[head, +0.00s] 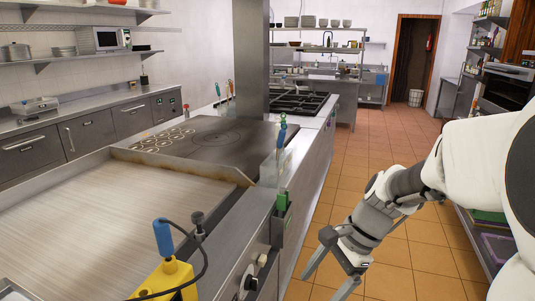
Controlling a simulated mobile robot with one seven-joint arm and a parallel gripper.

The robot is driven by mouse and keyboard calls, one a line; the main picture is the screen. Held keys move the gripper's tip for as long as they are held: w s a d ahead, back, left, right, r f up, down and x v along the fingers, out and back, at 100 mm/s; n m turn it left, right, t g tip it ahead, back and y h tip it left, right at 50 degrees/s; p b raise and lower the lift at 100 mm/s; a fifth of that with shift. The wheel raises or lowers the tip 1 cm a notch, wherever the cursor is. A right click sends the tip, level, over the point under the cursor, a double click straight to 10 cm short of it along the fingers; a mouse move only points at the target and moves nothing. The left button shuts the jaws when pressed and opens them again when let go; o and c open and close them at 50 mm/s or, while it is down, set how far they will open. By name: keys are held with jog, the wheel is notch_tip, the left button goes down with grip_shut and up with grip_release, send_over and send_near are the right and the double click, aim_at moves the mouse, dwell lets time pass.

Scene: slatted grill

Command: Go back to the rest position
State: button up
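My gripper (323,287) hangs over the tiled aisle floor, right of the steel cooking counter. It points down and slightly left. Its two fingers are spread apart and nothing shows between them. The fingertips reach close to the bottom edge of the view. My white arm comes in from the right edge and is bent down to the gripper. In this view the gripper stands apart from the counter front.
The counter carries a flat griddle plate (90,215), a dark hotplate (215,142) and black burner grates (298,103). A yellow block with a blue handle (175,275) is at its near edge. Shelving (480,225) lines the right. The tiled aisle (385,170) is clear towards the doorway.

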jog(key=s+d+r+n+t+h+p, duration=0.1)
jog(key=s+d+r+n+t+h, duration=0.1)
jog(key=s+r+n, duration=0.3)
jog(key=s+d+r+n+t+h+p, duration=0.1)
jog(key=s+d+r+n+t+h, duration=0.1)
jog(key=s+r+n, duration=0.4)
jog(key=shift+s+n+t+h, duration=0.35)
jog(key=shift+n+t+h, duration=0.25)
jog(key=shift+n+t, duration=0.6)
jog(key=shift+r, duration=0.1)
dwell(0.6)
